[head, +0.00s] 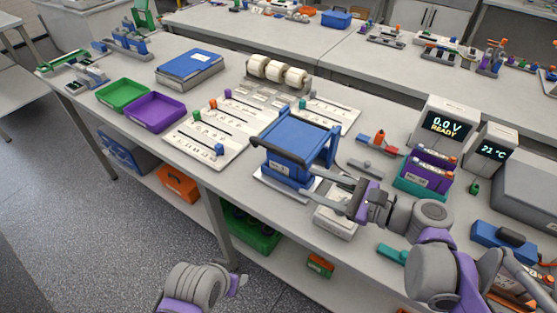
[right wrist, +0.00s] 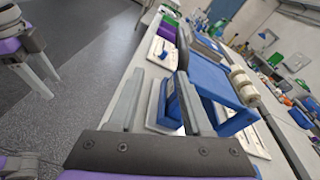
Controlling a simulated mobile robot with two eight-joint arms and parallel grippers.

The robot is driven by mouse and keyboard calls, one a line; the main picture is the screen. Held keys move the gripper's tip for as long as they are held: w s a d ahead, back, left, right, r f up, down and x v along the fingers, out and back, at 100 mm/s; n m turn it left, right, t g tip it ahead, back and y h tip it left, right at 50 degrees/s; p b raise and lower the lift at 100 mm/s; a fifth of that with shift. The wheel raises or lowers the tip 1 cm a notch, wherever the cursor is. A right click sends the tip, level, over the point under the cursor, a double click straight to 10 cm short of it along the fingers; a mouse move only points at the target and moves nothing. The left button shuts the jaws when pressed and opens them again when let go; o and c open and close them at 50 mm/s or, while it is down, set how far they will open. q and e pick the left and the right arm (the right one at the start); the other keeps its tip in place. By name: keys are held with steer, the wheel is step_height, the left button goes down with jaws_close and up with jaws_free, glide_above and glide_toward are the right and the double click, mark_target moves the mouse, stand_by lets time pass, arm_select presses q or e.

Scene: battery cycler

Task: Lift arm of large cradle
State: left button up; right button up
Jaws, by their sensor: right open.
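The large cradle (head: 291,136) is a blue frame with a flat top and side posts on a pale base, standing near the table's front edge. I cannot tell which bar is its lifting arm. In the right wrist view the blue frame (right wrist: 215,80) is on the right. My right gripper (head: 309,181) is open at the cradle's front right side. In the right wrist view its fingers (right wrist: 162,78) are apart, with a lower blue part between them; contact is unclear. My left gripper (right wrist: 32,80) hangs over the floor, clear of the cradle; its opening is unclear.
White plates with coloured knobs (head: 205,135) lie left of the cradle. Green (head: 122,94) and purple (head: 155,111) trays are further left. A roller unit (head: 277,72) stands behind. A display box (head: 443,123) and purple battery pack (head: 430,172) stand at right, close to my right arm.

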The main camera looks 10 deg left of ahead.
mark_target(277, 147)
steer(key=w+a, duration=0.2)
steer(key=a, duration=0.1)
steer(key=w+a+r+m+y, duration=0.1)
steer(key=w+a, duration=0.1)
steer(key=a, duration=0.1)
steer(key=w+a+r+m+y, duration=0.1)
steer(key=w+a, duration=0.1)
steer(key=a, duration=0.2)
steer(key=shift+t+b, duration=0.35)
steer(key=shift+t, duration=0.05)
jaws_close()
stand_by(1.1)
